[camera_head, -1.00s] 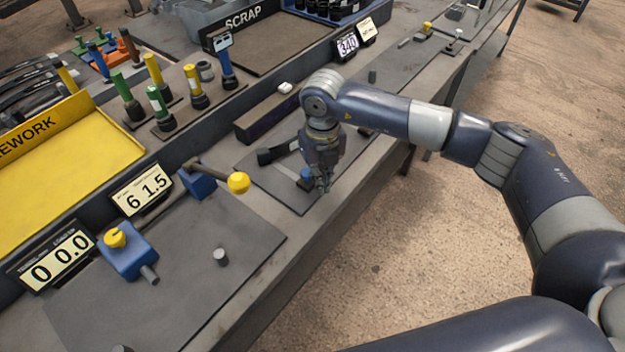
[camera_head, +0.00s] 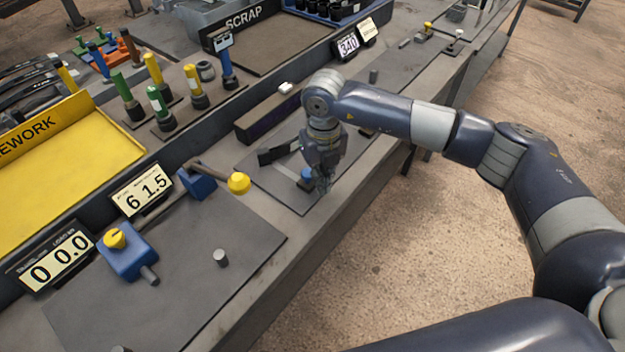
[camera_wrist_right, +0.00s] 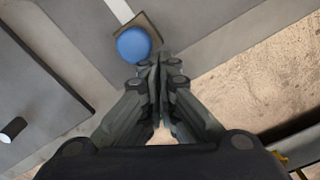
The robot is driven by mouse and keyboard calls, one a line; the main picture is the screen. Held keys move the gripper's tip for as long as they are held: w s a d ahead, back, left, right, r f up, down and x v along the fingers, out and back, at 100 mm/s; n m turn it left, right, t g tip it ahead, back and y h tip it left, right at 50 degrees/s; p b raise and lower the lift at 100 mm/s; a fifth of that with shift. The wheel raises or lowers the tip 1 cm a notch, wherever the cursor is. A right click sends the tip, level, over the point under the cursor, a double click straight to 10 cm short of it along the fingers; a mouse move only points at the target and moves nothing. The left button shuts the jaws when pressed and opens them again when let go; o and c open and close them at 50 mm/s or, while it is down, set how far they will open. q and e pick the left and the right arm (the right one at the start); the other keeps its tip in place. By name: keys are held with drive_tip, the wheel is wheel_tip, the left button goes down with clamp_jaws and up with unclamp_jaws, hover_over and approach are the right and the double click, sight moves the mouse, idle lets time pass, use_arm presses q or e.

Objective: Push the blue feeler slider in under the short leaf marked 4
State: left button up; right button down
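The blue feeler slider shows as a small blue knob (camera_head: 307,174) on the dark plate (camera_head: 290,197) in the head view. In the right wrist view the round blue knob (camera_wrist_right: 133,44) sits on a small brown block, with a pale strip running up from it. My right gripper (camera_head: 323,187) is low over the plate's edge, right beside the knob. In the wrist view its fingers (camera_wrist_right: 158,62) are together with nothing seen between them, just right of the knob; whether they touch it I cannot tell. The leaf marking is not readable. My left gripper is not in view.
A dark block (camera_head: 268,119) lies behind the plate. The blue fixture with a yellow knob (camera_head: 238,183) stands to the left, near the displays (camera_head: 142,190). A small grey peg (camera_head: 221,257) stands on the nearer plate. The bench's front edge runs close by my gripper.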

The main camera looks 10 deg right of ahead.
drive_tip(key=shift+w+a+r, duration=0.1)
drive_tip(key=shift+w+r, duration=0.1)
drive_tip(key=shift+r, duration=0.1)
drive_tip(key=shift+a+r+p, duration=0.1)
drive_tip(key=shift+r+p, duration=0.75)
drive_tip(key=shift+r, duration=0.55)
wheel_tip(320, 180, up, 4)
drive_tip(key=shift+s+f+p, duration=0.15)
drive_tip(key=shift+f+p, duration=0.05)
drive_tip(key=shift+p, duration=0.7)
